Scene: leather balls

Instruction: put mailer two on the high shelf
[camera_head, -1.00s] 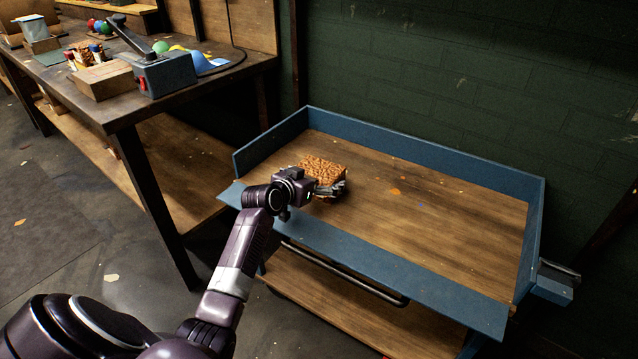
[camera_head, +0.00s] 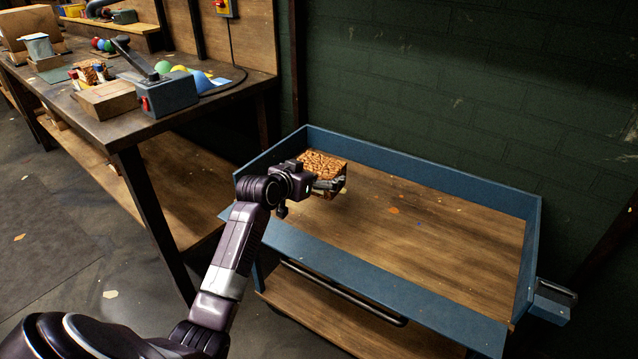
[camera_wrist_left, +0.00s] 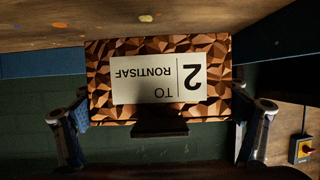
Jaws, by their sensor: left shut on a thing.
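Mailer two (camera_head: 323,164) is a small box with a brown faceted pattern. In the left wrist view the mailer (camera_wrist_left: 100,75) shows a white label with a "2" and "TO RONTISAF", upside down in the picture. My left gripper (camera_head: 325,186) is shut on the mailer, with one finger on each side of it in the left wrist view (camera_wrist_left: 160,130). The mailer is over the left part of the cart's wooden top; it looks raised above it. My right gripper is not in view. No high shelf can be made out for certain.
The blue-rimmed cart (camera_head: 440,290) has a mostly bare wooden top and a lower deck. A workbench (camera_head: 122,128) at the left holds a blue press-like device (camera_head: 168,92), a wooden block (camera_head: 106,100) and several coloured balls. A green brick wall stands behind.

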